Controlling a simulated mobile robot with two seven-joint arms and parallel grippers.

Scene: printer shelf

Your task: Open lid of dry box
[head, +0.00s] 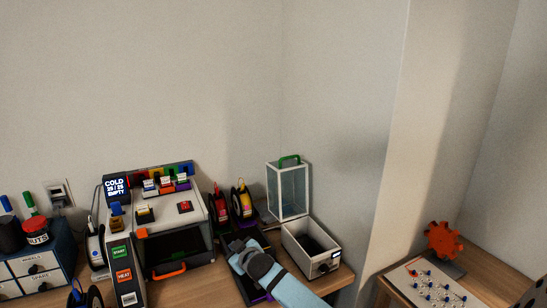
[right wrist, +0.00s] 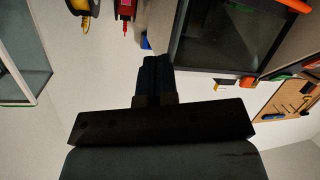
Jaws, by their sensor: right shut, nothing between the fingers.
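The dry box (head: 306,262) is a white open-topped bin with a dark inside, at the right end of the wooden bench. Its clear, pale-framed lid (head: 287,192) stands upright behind the bin, with a green handle (head: 289,160) on top. A clear framed panel, seemingly the lid (right wrist: 22,68), also shows at the left of the right wrist view. My right gripper (head: 236,246) is left of the bin, apart from lid and handle. Its fingers (right wrist: 152,72) are together and empty. My left gripper is not in view.
A white printer (head: 170,215) with a dark front opening stands to the left. Filament spools (head: 241,200) stand between it and the dry box. A drawer unit (head: 35,268) is at far left. A separate table (head: 490,270) with a red gear (head: 442,238) is at right.

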